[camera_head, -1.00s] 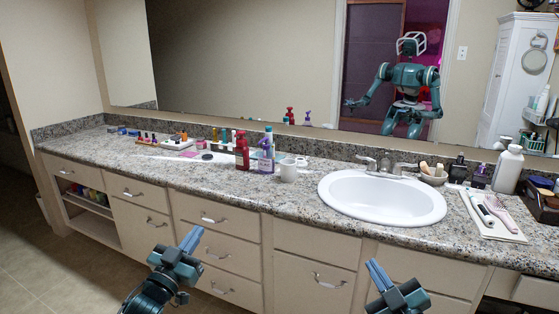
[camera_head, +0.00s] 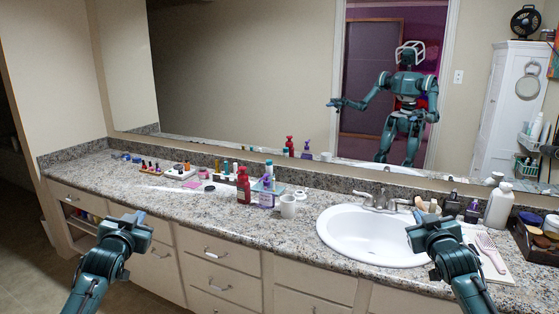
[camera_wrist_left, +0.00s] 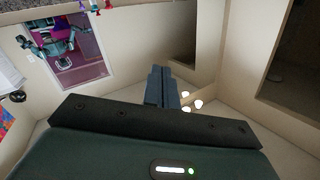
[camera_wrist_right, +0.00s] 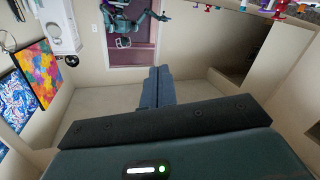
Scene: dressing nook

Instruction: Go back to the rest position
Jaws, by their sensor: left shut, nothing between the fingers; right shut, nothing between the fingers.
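My left gripper (camera_head: 139,217) is raised in front of the left part of the vanity, over the drawer fronts in the head view. In the left wrist view its two blue-grey fingers (camera_wrist_left: 162,88) are together with nothing between them. My right gripper (camera_head: 434,218) is raised at the right, overlapping the sink's right rim in the head view. In the right wrist view its fingers (camera_wrist_right: 157,88) are also together and empty. The fingertips are mostly hidden in the head view.
The granite counter (camera_head: 190,211) runs across the view with a white sink (camera_head: 365,238). A pink hairbrush (camera_head: 490,250) lies on a towel at the right. A mirror covers the wall.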

